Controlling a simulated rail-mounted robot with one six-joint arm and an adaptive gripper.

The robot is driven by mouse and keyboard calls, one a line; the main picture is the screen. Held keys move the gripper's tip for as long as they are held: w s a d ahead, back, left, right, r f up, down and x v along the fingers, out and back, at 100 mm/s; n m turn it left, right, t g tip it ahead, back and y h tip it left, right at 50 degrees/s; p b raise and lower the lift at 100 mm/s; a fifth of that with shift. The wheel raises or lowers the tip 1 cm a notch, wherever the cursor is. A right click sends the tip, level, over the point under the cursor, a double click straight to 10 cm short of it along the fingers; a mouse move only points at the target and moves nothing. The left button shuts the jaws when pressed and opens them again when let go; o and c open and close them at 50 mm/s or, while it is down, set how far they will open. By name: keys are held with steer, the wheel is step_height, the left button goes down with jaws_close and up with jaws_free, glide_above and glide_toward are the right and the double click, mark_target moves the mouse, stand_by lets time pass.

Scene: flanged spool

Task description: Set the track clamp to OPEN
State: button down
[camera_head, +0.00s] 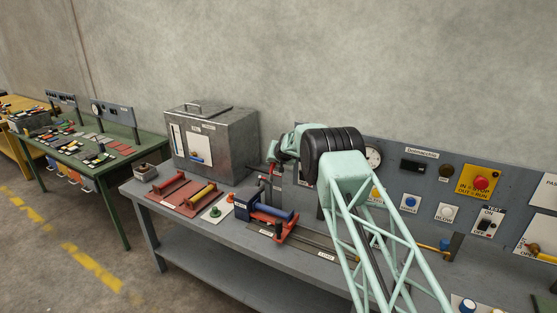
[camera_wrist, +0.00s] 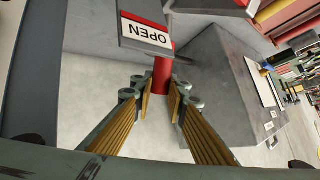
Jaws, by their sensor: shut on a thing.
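In the wrist view a red post-like handle (camera_wrist: 161,76) stands between my two gold-padded fingertips. A grey plate with a red-edged white label reading OPEN (camera_wrist: 146,34) shows upside down above it. My gripper (camera_wrist: 160,92) is closed around the handle. The label covers part of the handle, and I cannot see a pointer or mark that tells the clamp's setting. In the head view my mint-green arm reaches over the bench to a red part (camera_head: 272,170) behind the blue spool. My gripper is mostly hidden there by my own wrist.
A metal cabinet (camera_head: 233,138) stands left of my wrist. A blue spool (camera_head: 272,211) on a red carriage (camera_head: 278,231) and rails (camera_head: 318,243) lie in front. A red tray (camera_head: 184,194) sits further left. A control panel (camera_head: 430,190) with a red stop button stands at right.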

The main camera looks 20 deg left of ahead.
steer(key=shift+f, duration=0.25)
stand_by(0.3)
steer(key=c, duration=2.5)
jaws_free()
steer(key=shift+w+d, duration=0.1)
steer(key=shift+c, duration=0.2)
steer(key=shift+r, duration=0.35)
steer(key=v, duration=1.1)
steer(key=shift+s+d, duration=0.15)
steer(key=shift+s, duration=0.05)
steer(key=shift+r, duration=0.2)
